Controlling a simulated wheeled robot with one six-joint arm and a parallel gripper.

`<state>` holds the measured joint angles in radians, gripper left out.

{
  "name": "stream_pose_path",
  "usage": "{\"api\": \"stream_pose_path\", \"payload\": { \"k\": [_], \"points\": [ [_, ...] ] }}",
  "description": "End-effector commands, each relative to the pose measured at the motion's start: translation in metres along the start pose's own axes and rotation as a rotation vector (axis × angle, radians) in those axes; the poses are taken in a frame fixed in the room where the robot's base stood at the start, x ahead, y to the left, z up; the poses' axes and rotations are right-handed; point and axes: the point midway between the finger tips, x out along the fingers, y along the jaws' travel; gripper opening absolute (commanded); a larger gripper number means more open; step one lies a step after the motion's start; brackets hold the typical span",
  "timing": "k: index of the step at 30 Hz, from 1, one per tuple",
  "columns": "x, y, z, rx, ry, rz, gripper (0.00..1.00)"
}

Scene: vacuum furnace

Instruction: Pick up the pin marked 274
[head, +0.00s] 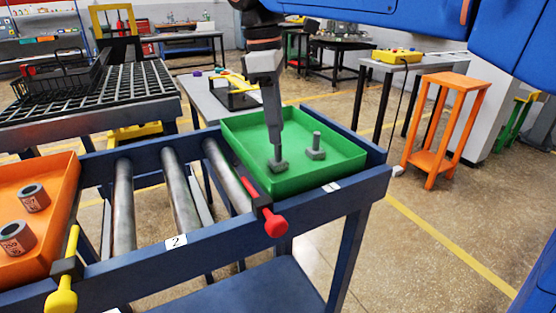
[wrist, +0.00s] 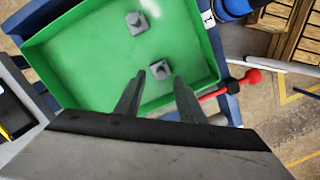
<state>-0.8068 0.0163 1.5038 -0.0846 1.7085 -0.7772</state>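Two grey metal pins stand upright on square bases in the green tray (head: 345,166). The near pin (head: 278,165) is directly below my gripper (head: 276,150), which points down into the tray. The far pin (head: 316,148) stands to its right, clear of the gripper. In the wrist view my gripper (wrist: 159,82) has its two fingers apart, with the near pin (wrist: 160,69) just beyond and between the fingertips. The far pin (wrist: 137,22) is further up in that view. No number is readable on either pin. Whether the fingers touch the near pin cannot be told.
The green tray stands on a blue roller frame (head: 200,238) labelled 2. A red-handled stop (head: 274,222) and a yellow-handled stop (head: 62,295) sit along its front. An orange tray (head: 62,180) at left holds two grey rings. An orange stool (head: 440,125) stands at right.

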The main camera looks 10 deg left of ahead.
Motion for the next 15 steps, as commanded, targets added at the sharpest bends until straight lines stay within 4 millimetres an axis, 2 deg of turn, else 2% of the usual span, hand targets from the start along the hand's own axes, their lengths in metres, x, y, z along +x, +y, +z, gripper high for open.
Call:
{"api": "stream_pose_path", "payload": {
  "k": [5,15],
  "points": [
    [0.011,-0.001,0.000,0.000,0.000,0.000,0.36],
    [0.051,-0.003,-0.001,0.000,-0.001,-0.001,0.36]
  ]
}}
